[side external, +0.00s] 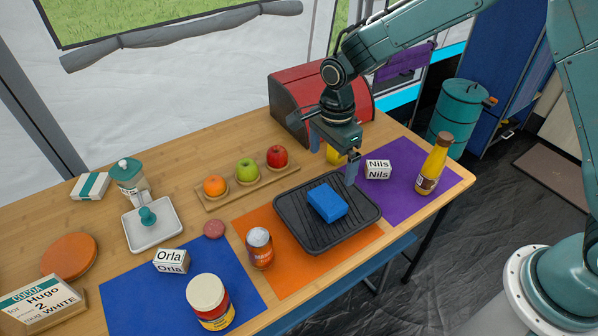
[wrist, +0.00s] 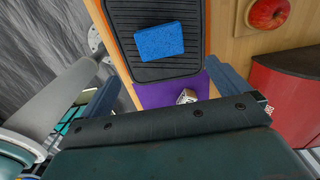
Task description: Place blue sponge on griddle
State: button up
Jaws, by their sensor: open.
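The blue sponge (side external: 327,203) lies flat on the black ridged griddle (side external: 290,212), which rests mostly on the orange mat. In the wrist view the sponge (wrist: 159,41) also lies on the griddle (wrist: 128,13), with clear space between it and my fingers. My gripper (side external: 333,160) is open and empty. It is above the griddle's far right corner, up and to the right of the sponge, and does not touch it. In the wrist view my gripper's two fingers (wrist: 165,88) are spread wide apart.
A fruit board (side external: 222,203) and a red bread box (side external: 290,105) are behind. The table's front edge is close to the griddle.

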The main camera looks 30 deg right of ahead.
jog(key=shift+r, duration=0.1)
jog(key=s+d+r+n+t, duration=0.1)
jog(key=s+d+r+n, duration=0.4)
jog(key=r, duration=0.4)
jog(key=s+d+r+n+t, duration=0.2)
jog(key=s+d+r+n, duration=0.15)
jog(key=s+r, duration=0.35)
jog(key=s+d+r+n+t, duration=0.1)
jog(key=s+d+r+n, duration=0.1)
jog(key=s+n, duration=0.2)
jog(key=s+d+r+n+t, duration=0.1)
jog(key=s+n, duration=0.4)
jog(key=s, duration=0.6)
notch_tip(320, 180, up, 2)
jog(key=shift+d+t, duration=0.3)
jog(key=shift+d, duration=0.45)
